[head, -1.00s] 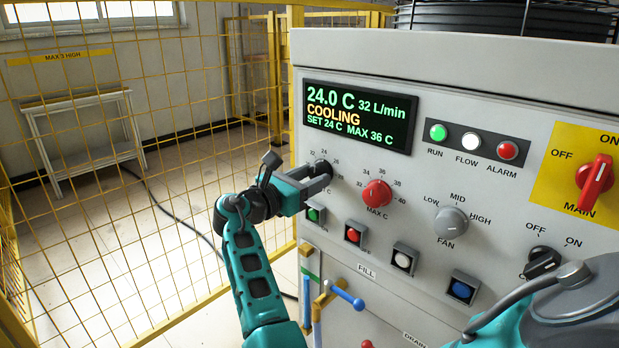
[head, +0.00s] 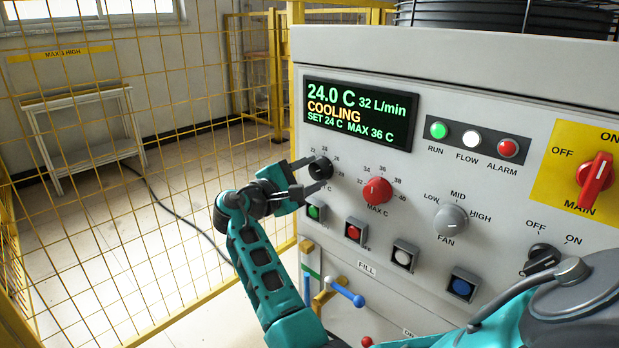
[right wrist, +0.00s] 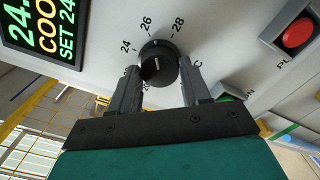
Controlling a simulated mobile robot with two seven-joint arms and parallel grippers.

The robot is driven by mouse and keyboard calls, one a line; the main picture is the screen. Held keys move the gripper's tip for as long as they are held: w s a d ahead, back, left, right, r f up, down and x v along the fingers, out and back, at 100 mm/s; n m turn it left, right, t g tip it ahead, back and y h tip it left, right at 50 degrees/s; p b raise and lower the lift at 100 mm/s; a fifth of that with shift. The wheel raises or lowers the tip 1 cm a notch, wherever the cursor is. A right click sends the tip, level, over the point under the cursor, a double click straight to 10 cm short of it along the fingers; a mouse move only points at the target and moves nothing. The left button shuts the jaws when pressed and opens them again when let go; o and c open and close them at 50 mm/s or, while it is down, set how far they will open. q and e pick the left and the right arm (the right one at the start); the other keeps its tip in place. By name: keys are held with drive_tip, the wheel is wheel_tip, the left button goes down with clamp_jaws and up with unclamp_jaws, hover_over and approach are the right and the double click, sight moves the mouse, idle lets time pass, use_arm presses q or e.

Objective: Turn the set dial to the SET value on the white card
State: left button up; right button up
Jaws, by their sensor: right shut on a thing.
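The set dial (head: 320,168) is a black round knob on the grey front panel, below the left part of the display. In the right wrist view the dial (right wrist: 158,62) shows a light index mark, with 24, 26 and 28 printed around it. My right gripper (head: 315,174) is shut on the dial, one finger on each side; the fingers also show in the right wrist view (right wrist: 160,72). The green display (head: 360,113) reads 24.0 C, COOLING, SET 24 C, MAX 36 C. The white card is not in view. My left gripper is not in view.
The red MAX C dial (head: 377,191) is close to the right of my gripper. Green (head: 315,212) and red (head: 354,232) push buttons sit below. The grey FAN knob (head: 450,220) and red MAIN switch (head: 594,180) are farther right. A yellow mesh fence (head: 150,110) stands left.

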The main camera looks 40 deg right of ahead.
drive_tip(key=shift+f+m+b, duration=0.15)
drive_tip(key=shift+m+b, duration=0.2)
drive_tip(key=shift+m, duration=0.55)
drive_tip(key=shift+m+b, duration=0.4)
drive_tip(key=shift+m, duration=0.5)
drive_tip(key=shift+m+b, duration=0.35)
drive_tip(key=shift+m, duration=0.35)
drive_tip(key=shift+m+b, duration=0.35)
drive_tip(key=shift+m, duration=0.35)
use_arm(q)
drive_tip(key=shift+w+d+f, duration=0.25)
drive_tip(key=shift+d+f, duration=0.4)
use_arm(e)
drive_tip(key=shift+m, duration=0.3)
drive_tip(key=o, duration=1)
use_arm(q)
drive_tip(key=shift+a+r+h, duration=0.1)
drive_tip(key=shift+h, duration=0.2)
use_arm(e)
drive_tip(key=shift+o, duration=0.2)
drive_tip(key=shift+r, duration=0.2)
